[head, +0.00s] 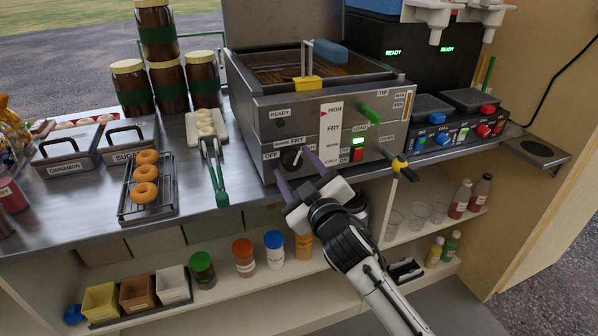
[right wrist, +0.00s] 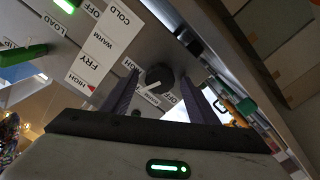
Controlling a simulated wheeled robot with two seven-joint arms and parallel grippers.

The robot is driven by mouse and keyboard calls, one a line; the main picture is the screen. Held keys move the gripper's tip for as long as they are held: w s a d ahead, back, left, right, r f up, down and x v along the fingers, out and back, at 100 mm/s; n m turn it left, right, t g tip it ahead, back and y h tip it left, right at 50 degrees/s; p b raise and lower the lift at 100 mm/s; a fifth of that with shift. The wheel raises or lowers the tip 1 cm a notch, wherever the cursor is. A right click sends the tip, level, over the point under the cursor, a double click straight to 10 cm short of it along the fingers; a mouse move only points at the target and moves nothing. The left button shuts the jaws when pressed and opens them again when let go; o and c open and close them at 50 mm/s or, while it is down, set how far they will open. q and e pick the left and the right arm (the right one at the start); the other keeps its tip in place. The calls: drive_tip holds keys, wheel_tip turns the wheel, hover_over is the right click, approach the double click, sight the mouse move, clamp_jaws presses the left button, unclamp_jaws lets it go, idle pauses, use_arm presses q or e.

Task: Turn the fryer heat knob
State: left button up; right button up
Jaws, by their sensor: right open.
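The fryer (head: 375,105) is a steel box with a front panel on the counter. Its heat knob (head: 291,158) is dark and round with a white pointer line, near labels OFF, WARM and FRY. In the right wrist view the knob (right wrist: 159,77) sits between the finger tips, its pointer slanting to the lower left; the exact setting is hard to tell. My right gripper (head: 297,168) is open, one purple-grey finger on each side of the knob. It also shows in the right wrist view (right wrist: 163,92). Contact cannot be told. My left gripper is out of view.
The gauge strip (head: 331,140) has a red arrow at HIGH. A green LOAD lever (head: 373,114), a lit green switch (head: 358,146) and a yellow-black handle (head: 401,168) are to the right. Green-handled tongs (head: 217,175) and a doughnut rack (head: 125,212) lie left. A shelf holds several jars below.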

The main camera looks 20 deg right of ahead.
drive_tip(key=s, duration=1)
drive_tip(key=shift+d, duration=0.2)
drive_tip(key=shift+s, duration=0.1)
drive_tip(key=s+f+g, duration=0.1)
drive_tip(key=s+f, duration=0.2)
drive_tip(key=f, duration=0.3)
drive_tip(key=s+a+f+m+g, duration=0.1)
drive_tip(key=s+f+g, duration=0.1)
drive_tip(key=f, duration=0.4)
drive_tip(key=s+f+m+g+y, duration=0.1)
drive_tip(key=s+f, duration=0.3)
drive_tip(key=f, duration=0.3)
drive_tip(key=shift+s+a+g, duration=0.3)
drive_tip(key=shift+g, duration=0.1)
drive_tip(key=s+f+m+g, duration=0.1)
drive_tip(key=s+f, duration=0.3)
drive_tip(key=s, duration=0.1)
drive_tip(key=s+a+f+m+g, duration=0.1)
drive_tip(key=s+f+g, duration=0.1)
drive_tip(key=s+f, duration=0.2)
drive_tip(key=s+f+m+g+y, duration=0.1)
drive_tip(key=s+f, duration=0.4)
drive_tip(key=s, duration=0.1)
drive_tip(key=shift+s+a+g, duration=0.1)
drive_tip(key=shift+a+g, duration=0.2)
drive_tip(key=shift+a, duration=0.1)
drive_tip(key=shift+c, duration=0.2)
